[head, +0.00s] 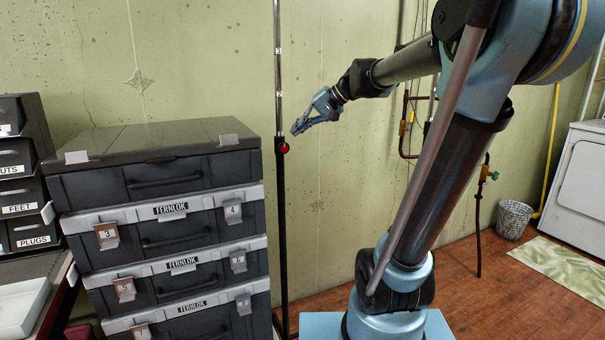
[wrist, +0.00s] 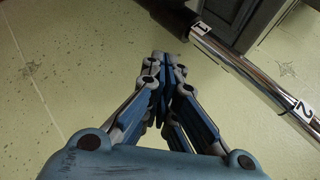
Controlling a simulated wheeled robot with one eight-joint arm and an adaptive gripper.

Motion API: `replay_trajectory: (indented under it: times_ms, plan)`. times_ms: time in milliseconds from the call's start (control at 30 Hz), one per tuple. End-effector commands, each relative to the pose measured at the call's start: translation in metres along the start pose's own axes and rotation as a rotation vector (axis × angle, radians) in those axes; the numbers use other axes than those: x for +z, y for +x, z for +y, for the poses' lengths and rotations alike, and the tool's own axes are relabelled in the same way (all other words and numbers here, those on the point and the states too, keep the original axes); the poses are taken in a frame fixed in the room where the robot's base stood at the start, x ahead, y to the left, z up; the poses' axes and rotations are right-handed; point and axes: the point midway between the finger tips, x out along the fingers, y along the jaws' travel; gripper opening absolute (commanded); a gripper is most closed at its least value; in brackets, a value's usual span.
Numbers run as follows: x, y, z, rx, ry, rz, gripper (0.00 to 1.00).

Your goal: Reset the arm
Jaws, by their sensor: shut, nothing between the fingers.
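My gripper (head: 296,130) is at the end of my raised arm, left of the picture's middle in the head view. It points left and slightly down, in front of the pale green wall. It appears just right of a vertical pole (head: 279,60) with a red knob (head: 283,147); I cannot tell the gap in depth. In the wrist view my gripper (wrist: 163,58) has its fingers together with nothing between them. The pole (wrist: 240,68), with number labels, crosses the upper right of that view.
A stack of dark FERNLOK cases (head: 165,185) stands at the left, by labelled drawers (head: 15,170) and a white tray (head: 22,305). A white appliance (head: 582,185), a wire basket (head: 513,218), a green mat (head: 568,268) and wall pipes (head: 405,125) are at the right. Wooden floor shows between.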

Motion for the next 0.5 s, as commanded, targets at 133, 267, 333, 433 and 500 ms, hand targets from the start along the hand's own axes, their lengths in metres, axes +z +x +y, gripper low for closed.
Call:
replay_trajectory:
  times_ms: [133,267,333,433,500]
  plan:
    - [0.031,-0.005,0.072,0.200,-0.049,0.080,0.00]
    - [0.054,-0.015,0.131,0.370,-0.102,0.147,0.00]
    - [0.063,-0.021,0.156,0.448,-0.131,0.178,0.00]
    - [0.073,-0.028,0.184,0.534,-0.166,0.210,0.00]
    - [0.079,-0.033,0.200,0.582,-0.187,0.229,0.00]
